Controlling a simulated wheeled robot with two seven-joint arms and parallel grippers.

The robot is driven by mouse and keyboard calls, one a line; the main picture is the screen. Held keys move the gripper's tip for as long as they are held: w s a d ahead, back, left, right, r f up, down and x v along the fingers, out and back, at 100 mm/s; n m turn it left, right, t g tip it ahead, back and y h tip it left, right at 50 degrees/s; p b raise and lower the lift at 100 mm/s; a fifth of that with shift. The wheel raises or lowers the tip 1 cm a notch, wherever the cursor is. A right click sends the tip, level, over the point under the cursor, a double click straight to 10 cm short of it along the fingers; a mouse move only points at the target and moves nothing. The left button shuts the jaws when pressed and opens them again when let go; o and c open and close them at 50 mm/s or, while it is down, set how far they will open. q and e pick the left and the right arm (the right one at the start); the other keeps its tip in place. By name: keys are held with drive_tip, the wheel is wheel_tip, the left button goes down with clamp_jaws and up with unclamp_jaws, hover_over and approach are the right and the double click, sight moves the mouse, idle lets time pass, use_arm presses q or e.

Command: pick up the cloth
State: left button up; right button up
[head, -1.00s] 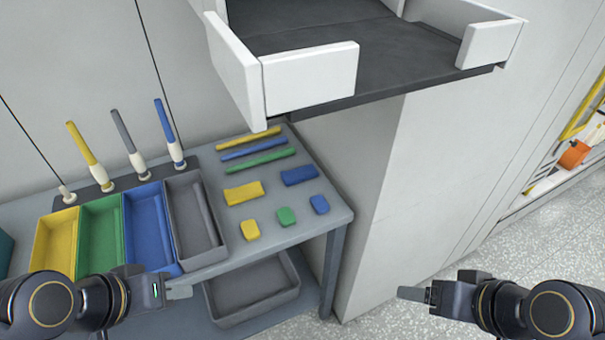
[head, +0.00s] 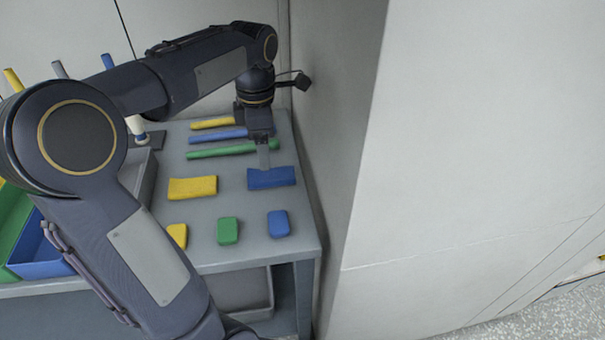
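Two folded cloths lie flat on the grey table: a blue cloth (head: 272,179) at the right and a yellow cloth (head: 192,188) to its left. My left gripper (head: 264,160) points down at the blue cloth's far edge. Its fingers line up as one narrow grey shape, so their gap does not show. I cannot tell whether the tips touch the cloth or hover just above it. My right gripper is out of view.
Yellow, blue and green sticks (head: 235,150) lie behind the cloths. Yellow, green (head: 228,231) and blue (head: 278,223) small blocks lie in front. A tall pale cabinet wall (head: 345,130) rises close to the table's right edge. Coloured bins stand at the left, partly behind my arm.

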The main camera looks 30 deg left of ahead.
sight(266, 173)
use_arm(q)
wheel_tip(266, 173, down, 8)
drive_tip(key=shift+s+d+r+b, duration=0.1)
drive_tip(key=shift+r+b, duration=0.15)
drive_tip(key=shift+b, duration=0.8)
drive_tip(key=c, duration=1)
drive_tip(key=shift+r, duration=0.2)
